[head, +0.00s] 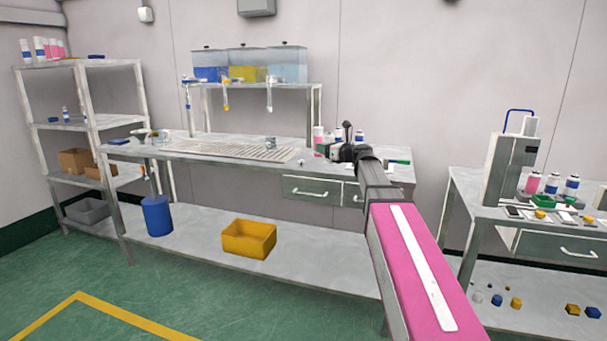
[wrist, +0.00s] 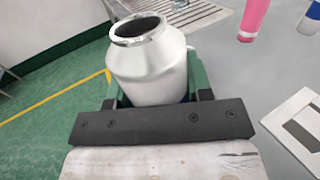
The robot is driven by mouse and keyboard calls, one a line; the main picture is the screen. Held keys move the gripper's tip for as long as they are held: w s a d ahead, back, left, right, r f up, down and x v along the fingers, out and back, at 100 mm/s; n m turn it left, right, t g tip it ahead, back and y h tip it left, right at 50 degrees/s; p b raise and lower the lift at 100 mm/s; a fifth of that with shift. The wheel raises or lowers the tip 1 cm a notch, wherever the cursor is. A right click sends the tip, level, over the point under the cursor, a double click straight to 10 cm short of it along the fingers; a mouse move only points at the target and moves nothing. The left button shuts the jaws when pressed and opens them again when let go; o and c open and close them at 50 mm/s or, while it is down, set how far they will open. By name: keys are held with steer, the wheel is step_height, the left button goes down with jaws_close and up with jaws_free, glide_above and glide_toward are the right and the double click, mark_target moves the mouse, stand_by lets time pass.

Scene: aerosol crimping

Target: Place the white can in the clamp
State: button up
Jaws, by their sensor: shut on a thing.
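The white can (wrist: 150,72) has an open, dark mouth with a metal rim and fills the upper middle of the wrist view. My gripper (wrist: 153,88) is shut on it, with a green finger on each side and the mouth facing away from the wrist. In the head view my gripper (head: 338,150) is over the right part of the long workbench; the can is too small there to make out clearly. A small grey metal device (head: 270,143) stands on the bench to the left of the gripper; I cannot tell whether it is the clamp.
The bench has a slotted grate (head: 235,151). Pink and white-blue cans stand behind my gripper; in the wrist view a pink can (wrist: 253,18) is at upper right. A yellow bin (head: 249,239) is on the lower shelf. A tall grey machine (head: 505,168) stands on the right table.

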steer(key=s+d+f+n+g+y, duration=0.1)
steer(key=s+d+f, duration=0.4)
steer(key=s+f, duration=0.6)
steer(key=s+d+f+g, duration=0.1)
steer(key=s+d+f, duration=0.4)
steer(key=s+f, duration=0.6)
steer(key=shift+s+d+f+n+y, duration=0.35)
steer(key=shift+s+n+y, duration=0.05)
steer(key=shift+s, duration=0.35)
